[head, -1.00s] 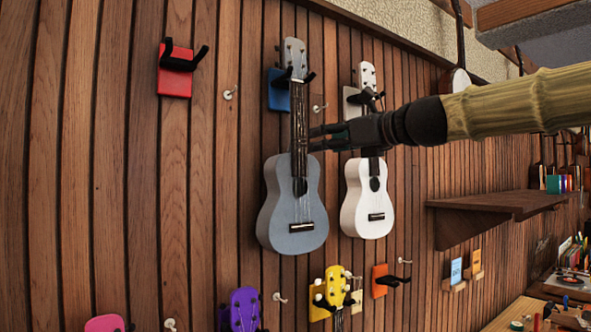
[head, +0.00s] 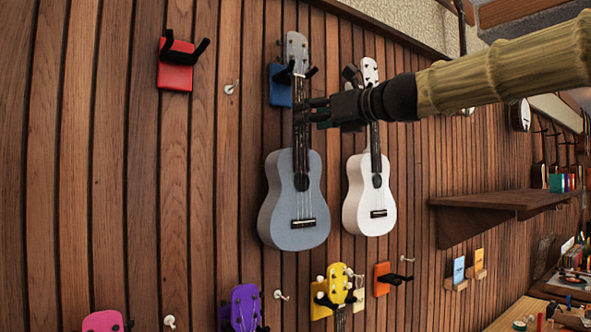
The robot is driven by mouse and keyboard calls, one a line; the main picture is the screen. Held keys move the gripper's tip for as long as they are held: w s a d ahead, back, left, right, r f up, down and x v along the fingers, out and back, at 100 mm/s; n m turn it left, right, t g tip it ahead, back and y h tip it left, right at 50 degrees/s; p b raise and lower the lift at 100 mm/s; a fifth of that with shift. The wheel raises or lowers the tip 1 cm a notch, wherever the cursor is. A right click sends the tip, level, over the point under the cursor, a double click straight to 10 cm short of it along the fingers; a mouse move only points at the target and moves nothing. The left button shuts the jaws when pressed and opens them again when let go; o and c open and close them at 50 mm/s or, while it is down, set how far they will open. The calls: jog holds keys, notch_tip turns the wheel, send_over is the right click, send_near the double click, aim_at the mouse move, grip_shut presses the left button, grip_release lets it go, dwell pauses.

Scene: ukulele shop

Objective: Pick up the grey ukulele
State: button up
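The grey ukulele (head: 283,220) hangs upright on the slatted wall, its head in the black prongs of a blue hanger (head: 279,88). My gripper (head: 306,111) reaches in from the right, with its fingertips at the upper neck just below that hanger. The fingers look dark against the dark neck. I cannot tell whether they touch the neck or have closed around it. The ukulele's body and strings are in plain view below the gripper.
A white ukulele (head: 359,207) hangs close on the right, its neck partly behind my gripper. An empty red hanger (head: 174,79) is at upper left. Yellow (head: 325,285), purple (head: 244,303) and pink (head: 103,321) ukulele heads show below. A wooden shelf (head: 498,200) juts out at right.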

aim_at(299, 136)
jog(key=shift+f+p+x, duration=0.2)
jog(key=shift+p+x, duration=0.25)
jog(key=shift+x, duration=0.7)
jog(key=shift+f+p+x, duration=0.2)
jog(key=shift+p+x, duration=0.25)
jog(key=shift+x, duration=0.7)
jog(key=shift+w, duration=0.25)
jog(key=shift+r, duration=0.1)
grip_shut()
